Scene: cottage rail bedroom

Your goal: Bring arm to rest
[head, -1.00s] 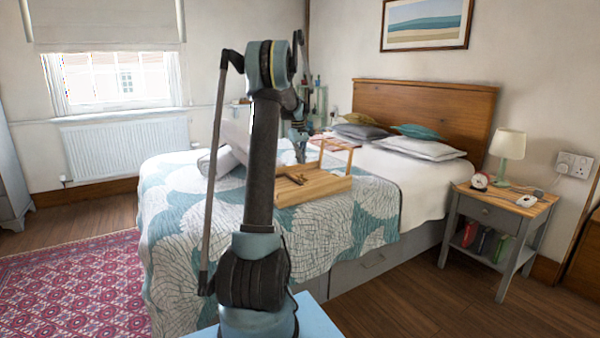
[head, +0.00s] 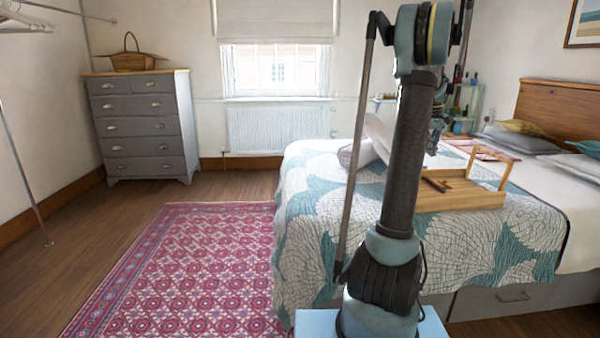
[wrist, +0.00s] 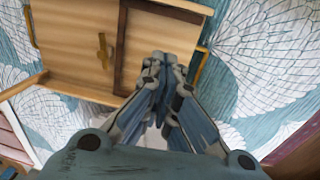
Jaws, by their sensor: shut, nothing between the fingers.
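My arm rises upright in front of the bed in the head view and folds over at the top. My gripper shows in the wrist view (wrist: 162,88), its fingers drawn together with nothing between them. It is above the bed, and a wooden tray (wrist: 75,65) with a small brass-coloured item (wrist: 104,50) lies beyond the fingertips. In the head view the same tray (head: 470,198) rests on the bed to the right of my arm, with a raised handle and small dark pieces in it. The gripper is mostly hidden behind the arm there.
The bed (head: 310,215) has a teal and white patterned cover. A grey drawer chest (head: 145,125) with a basket (head: 132,58) on top stands at the left wall. A radiator (head: 275,130) is under the window. The red rug (head: 190,265) and floor at left are clear.

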